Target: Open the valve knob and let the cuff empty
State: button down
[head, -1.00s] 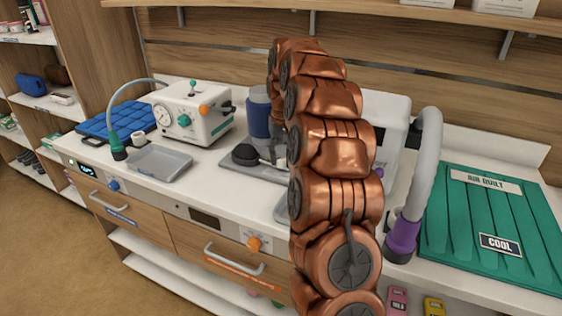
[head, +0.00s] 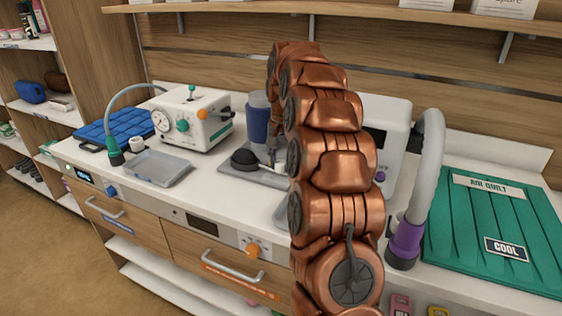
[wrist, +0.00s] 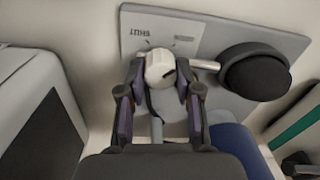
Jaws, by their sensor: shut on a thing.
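The white valve knob (wrist: 158,66) sits on a grey base plate (wrist: 205,20) in the wrist view. My gripper (wrist: 161,74) is shut on the knob, one finger on each side. A label reading SHUT lies just above and left of the knob, upside down in this view. A short pale tube joins the knob to the black bulb (wrist: 256,72); the bulb also shows in the head view (head: 243,159). The dark blue cuff (head: 257,124) stands upright around a grey cylinder behind the plate; part of it shows in the wrist view (wrist: 236,143).
A white gauge box (head: 193,120) and a grey tray (head: 157,168) stand left on the counter. A thick grey hose with a purple end (head: 405,243) and a green quilt (head: 490,225) are at right. A white machine (head: 390,125) stands behind my arm.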

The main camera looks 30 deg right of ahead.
aim_at(282, 162)
jog(key=c, duration=0.8)
grip_release()
jog(key=shift+d+r, duration=0.15)
jog(key=shift+r, duration=3.35)
jog(key=shift+s+r, duration=0.1)
jog(key=shift+r, duration=0.15)
